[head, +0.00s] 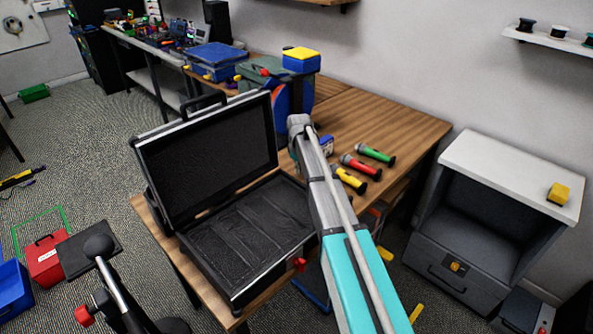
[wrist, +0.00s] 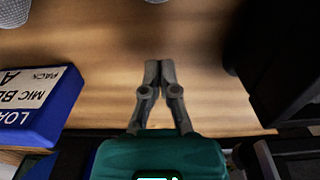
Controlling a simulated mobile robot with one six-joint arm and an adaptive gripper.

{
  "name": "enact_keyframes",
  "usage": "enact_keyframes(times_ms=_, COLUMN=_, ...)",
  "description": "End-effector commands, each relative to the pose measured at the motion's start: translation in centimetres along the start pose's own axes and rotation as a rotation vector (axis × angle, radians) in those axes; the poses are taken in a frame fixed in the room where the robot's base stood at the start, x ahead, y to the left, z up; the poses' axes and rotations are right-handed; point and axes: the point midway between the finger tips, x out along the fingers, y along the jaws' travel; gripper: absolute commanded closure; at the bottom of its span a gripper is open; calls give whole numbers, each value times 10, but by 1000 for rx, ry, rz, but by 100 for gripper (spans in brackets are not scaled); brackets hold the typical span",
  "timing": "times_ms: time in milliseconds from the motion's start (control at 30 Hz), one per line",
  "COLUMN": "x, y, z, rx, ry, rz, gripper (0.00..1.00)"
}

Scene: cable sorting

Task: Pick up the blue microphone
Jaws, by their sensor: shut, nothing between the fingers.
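No blue microphone can be made out for certain. In the head view, green (head: 375,155), red (head: 361,167) and yellow (head: 350,181) microphones lie on the wooden table, right of my arm. In the wrist view, a grey mesh microphone head (wrist: 14,11) shows at the top left, and the edge of another (wrist: 157,1) at the top middle. Their body colours are out of frame. My gripper (wrist: 159,66) is shut and empty over bare wood, apart from both heads. In the head view my arm hides it and part of the table.
A blue box with a white microphone-pack label (wrist: 38,103) stands left of my gripper in the wrist view. The open black case (head: 245,235) is left of my arm in the head view. Wooden table (head: 405,125) is clear behind the microphones. A white-topped cabinet (head: 510,170) stands right.

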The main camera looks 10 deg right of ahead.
Motion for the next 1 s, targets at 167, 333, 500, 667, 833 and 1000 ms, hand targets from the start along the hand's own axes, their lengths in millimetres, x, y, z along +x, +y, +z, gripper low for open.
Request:
enact_keyframes(times_ms=167, x=18, y=0, z=0, rx=0, ry=0, rz=0, gripper=100)
enact_keyframes(times_ms=333, x=23, y=-2, z=9, rx=1, ry=0, rz=0, gripper=100)
enact_keyframes(times_ms=500, x=22, y=-2, z=29, rx=1, ry=0, rz=0, gripper=100)
enact_keyframes(times_ms=667, x=22, y=-1, z=38, rx=-1, ry=0, rz=0, gripper=100)
enact_keyframes(times_ms=833, x=22, y=-1, z=40, rx=-1, ry=0, rz=0, gripper=100)
enact_keyframes(times_ms=1000, x=22, y=-1, z=40, rx=-1, ry=0, rz=0, gripper=100)
